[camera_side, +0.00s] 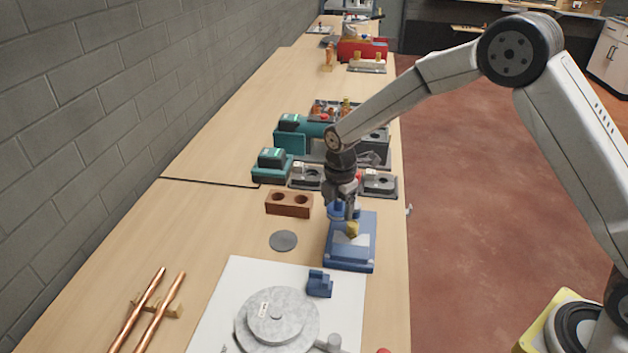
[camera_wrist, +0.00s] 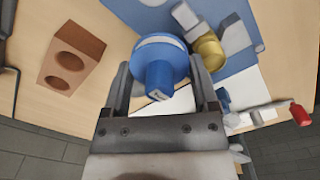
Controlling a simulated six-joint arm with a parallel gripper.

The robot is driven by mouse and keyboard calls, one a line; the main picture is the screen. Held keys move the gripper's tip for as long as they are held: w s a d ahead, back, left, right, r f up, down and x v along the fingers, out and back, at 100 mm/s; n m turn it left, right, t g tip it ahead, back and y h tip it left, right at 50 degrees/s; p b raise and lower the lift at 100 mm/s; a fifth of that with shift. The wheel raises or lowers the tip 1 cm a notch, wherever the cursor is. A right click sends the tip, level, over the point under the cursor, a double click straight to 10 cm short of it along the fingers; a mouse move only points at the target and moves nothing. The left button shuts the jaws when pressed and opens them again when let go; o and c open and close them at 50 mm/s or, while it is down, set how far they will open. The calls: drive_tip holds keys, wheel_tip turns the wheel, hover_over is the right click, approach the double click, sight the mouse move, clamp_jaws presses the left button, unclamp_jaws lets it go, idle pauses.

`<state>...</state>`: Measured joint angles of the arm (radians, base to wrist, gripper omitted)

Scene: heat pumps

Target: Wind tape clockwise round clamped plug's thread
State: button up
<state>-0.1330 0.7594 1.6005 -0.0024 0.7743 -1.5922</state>
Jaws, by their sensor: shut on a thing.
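My gripper (camera_side: 349,207) is over the blue vise (camera_side: 349,258), fingers pointing down. In the wrist view my gripper (camera_wrist: 161,88) is shut on the blue handle (camera_wrist: 159,82) of a round blue spool (camera_wrist: 144,64). A white band, which looks like tape, shows along the spool's far rim. The brass plug (camera_wrist: 210,53) is held between the vise's grey jaws (camera_wrist: 187,17), just right of the spool. The plug (camera_side: 352,230) also shows in the side view, close below my gripper. I cannot tell whether tape touches the thread, which is too small to see clearly.
A brown block with two holes (camera_side: 289,204) and a grey disc (camera_side: 284,241) lie left of the vise. A white sheet (camera_side: 231,289) in front carries a round grey device (camera_side: 277,322) and a small blue block (camera_side: 319,284). Teal tools (camera_side: 272,164) stand behind. Copper pipes (camera_side: 158,312) lie front left.

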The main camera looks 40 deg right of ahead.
drive_tip(key=shift+s+d+f, duration=0.15)
drive_tip(key=shift+s+d, duration=0.05)
drive_tip(key=shift+d, duration=0.3)
drive_tip(key=shift+s+d, duration=0.2)
drive_tip(key=shift+d, duration=0.3)
drive_tip(key=shift+s+d, duration=0.3)
drive_tip(key=shift+d, duration=0.45)
drive_tip(key=shift+s, duration=0.1)
drive_tip(key=shift+s+d, duration=0.55)
drive_tip(key=shift+s, duration=0.2)
drive_tip(key=shift+s+d, duration=0.2)
drive_tip(key=shift+s, duration=0.7)
